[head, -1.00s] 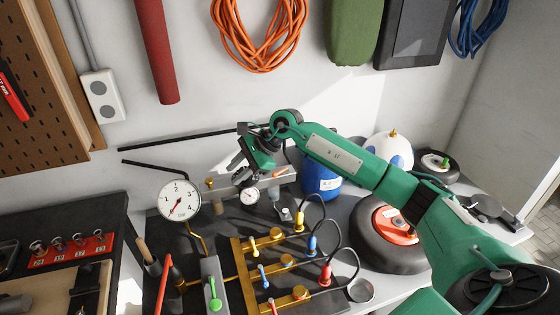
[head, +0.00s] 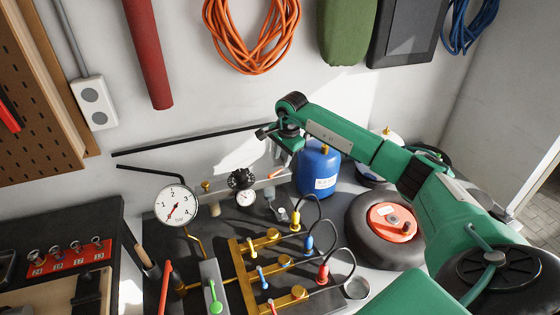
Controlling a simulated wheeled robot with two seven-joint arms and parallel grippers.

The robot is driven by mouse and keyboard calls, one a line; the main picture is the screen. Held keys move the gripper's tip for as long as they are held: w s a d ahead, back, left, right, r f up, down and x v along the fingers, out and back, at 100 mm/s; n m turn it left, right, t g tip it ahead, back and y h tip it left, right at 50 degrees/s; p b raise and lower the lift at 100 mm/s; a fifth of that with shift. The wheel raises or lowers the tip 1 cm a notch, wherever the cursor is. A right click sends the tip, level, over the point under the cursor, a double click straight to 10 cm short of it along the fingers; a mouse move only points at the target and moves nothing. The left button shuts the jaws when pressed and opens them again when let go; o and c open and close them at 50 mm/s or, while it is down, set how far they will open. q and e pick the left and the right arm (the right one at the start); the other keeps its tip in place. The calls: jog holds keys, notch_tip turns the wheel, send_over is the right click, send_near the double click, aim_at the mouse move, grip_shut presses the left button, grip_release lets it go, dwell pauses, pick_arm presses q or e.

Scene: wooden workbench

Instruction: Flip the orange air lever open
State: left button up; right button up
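A small orange lever (head: 278,174) sits at the right end of the grey pipe rail behind the manifold, lying roughly along the rail. It is small and partly close under my gripper in the picture. My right gripper (head: 278,152) hangs above and just behind that end of the rail, beside the blue canister. Its fingers are small and partly hidden by its own wrist, so I cannot tell if they are open or whether they touch the lever. A black knob (head: 241,178) stands on the rail to the left, clear of the gripper. My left gripper is not in view.
A blue canister (head: 318,171) stands just right of the gripper. A large pressure gauge (head: 175,206) and a small gauge (head: 245,198) are left of it. The brass manifold (head: 270,262) with coloured levers and hoses is in front.

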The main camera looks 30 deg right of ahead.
aim_at(279, 170)
jog(key=shift+w+a+f+p, duration=0.1)
jog(key=shift+w+f+p, duration=0.1)
jog(key=shift+f, duration=0.55)
jog(key=shift+w+d+f+p, duration=0.1)
jog(key=shift+f+p, duration=0.15)
jog(key=shift+f, duration=0.55)
jog(key=shift+w+a+f+p, duration=0.1)
jog(key=shift+w+f+p, duration=0.1)
jog(key=shift+f, duration=0.55)
grip_shut()
